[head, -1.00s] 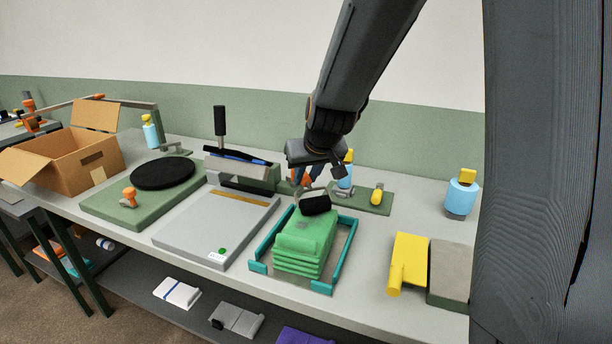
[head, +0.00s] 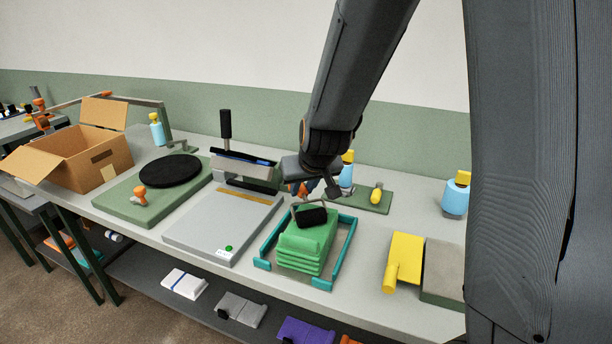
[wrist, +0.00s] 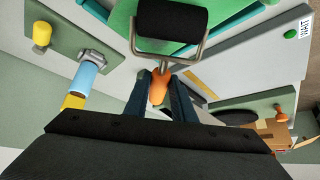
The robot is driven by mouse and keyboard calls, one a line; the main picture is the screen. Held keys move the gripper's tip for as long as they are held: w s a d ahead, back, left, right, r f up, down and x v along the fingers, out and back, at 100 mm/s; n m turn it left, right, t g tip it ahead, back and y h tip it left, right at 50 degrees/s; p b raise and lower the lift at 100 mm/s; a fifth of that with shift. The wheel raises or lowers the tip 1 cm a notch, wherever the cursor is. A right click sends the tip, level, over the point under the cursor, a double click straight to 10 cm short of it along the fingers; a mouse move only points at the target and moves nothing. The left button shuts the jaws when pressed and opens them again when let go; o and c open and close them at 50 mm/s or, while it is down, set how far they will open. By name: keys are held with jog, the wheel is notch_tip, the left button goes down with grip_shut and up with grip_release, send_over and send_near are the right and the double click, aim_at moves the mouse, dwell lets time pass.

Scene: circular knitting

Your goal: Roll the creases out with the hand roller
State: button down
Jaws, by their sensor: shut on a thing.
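The hand roller has a black cylinder (wrist: 172,20) on a metal frame and an orange handle (wrist: 158,86). My gripper (wrist: 160,88) is shut on the orange handle, with a finger on each side. In the head view my gripper (head: 311,190) is above the back of the teal tray, and the black roller (head: 311,216) is at the top of the green folded stack (head: 300,250). I cannot tell whether the roller touches the cloth. The stack lies in a teal-edged tray (head: 345,250) and looks several layers high.
A grey press with a black handle (head: 225,125) stands left of the tray. A yellow piece (head: 405,255) and a grey block (head: 441,270) lie to the right. Blue bottles with yellow caps (head: 455,200) stand behind. An open cardboard box (head: 85,160) is at far left.

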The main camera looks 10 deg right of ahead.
jog(key=shift+s+a+f, duration=0.1)
jog(key=shift+s+f, duration=0.05)
jog(key=shift+s, duration=0.1)
jog(key=shift+s+a+r+p, duration=0.2)
jog(key=shift+s+a+p, duration=0.2)
jog(key=shift+p, duration=0.4)
jog(key=shift+w+d, duration=0.1)
jog(key=shift+w, duration=0.05)
jog(key=w+b, duration=0.1)
jog(key=d+b, duration=0.1)
jog(key=shift+w+f+b, duration=0.2)
jog(key=shift+w+b, duration=0.15)
jog(key=w+d+b, duration=0.1)
jog(key=b, duration=0.1)
jog(key=w+b, duration=0.1)
jog(key=b, duration=0.2)
jog(key=shift+w+d+r, duration=0.1)
jog(key=shift+w+d, duration=0.1)
jog(key=shift+d, duration=0.15)
